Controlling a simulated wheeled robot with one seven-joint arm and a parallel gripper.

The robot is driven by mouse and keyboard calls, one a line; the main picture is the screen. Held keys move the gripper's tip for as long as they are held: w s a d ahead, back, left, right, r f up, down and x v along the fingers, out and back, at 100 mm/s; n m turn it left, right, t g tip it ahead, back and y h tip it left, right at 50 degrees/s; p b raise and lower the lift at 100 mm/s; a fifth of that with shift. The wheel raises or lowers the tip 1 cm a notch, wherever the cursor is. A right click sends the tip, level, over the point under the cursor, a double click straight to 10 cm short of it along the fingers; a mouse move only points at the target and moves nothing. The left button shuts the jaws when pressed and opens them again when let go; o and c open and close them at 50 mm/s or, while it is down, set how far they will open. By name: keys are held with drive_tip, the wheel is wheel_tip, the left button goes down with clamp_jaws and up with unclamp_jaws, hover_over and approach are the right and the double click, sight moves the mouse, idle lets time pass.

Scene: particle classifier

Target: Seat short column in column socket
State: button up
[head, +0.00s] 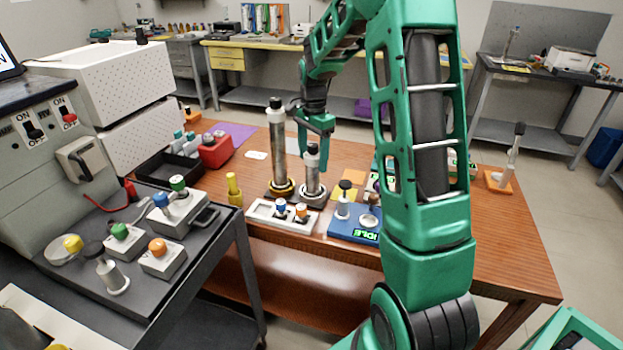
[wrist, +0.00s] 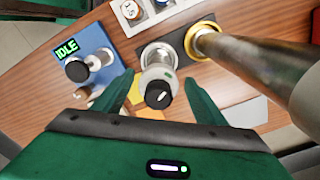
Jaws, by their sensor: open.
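The short column (head: 312,172) is silver-grey with a black cap and stands upright in the silver ring of the column socket (head: 313,193). How deep it sits is not clear. In the wrist view the short column (wrist: 157,76) rises from the silver socket ring (wrist: 153,52), its black cap towards me. My gripper (head: 312,153) is around the column's upper end. In the wrist view my gripper (wrist: 162,88) is open, with one finger on each side of the column and visible gaps between.
A taller column (head: 277,142) stands just left in a gold ring (wrist: 199,40), close to my finger. A white block with knobs (head: 283,217) and a blue device reading IDLE (head: 354,230) lie in front. A yellow bottle-shaped piece (head: 234,190) stands further left.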

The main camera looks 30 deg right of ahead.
drive_tip(key=shift+f, duration=0.95)
clamp_jaws()
drive_tip(key=shift+r, duration=0.1)
drive_tip(key=shift+r, duration=0.1)
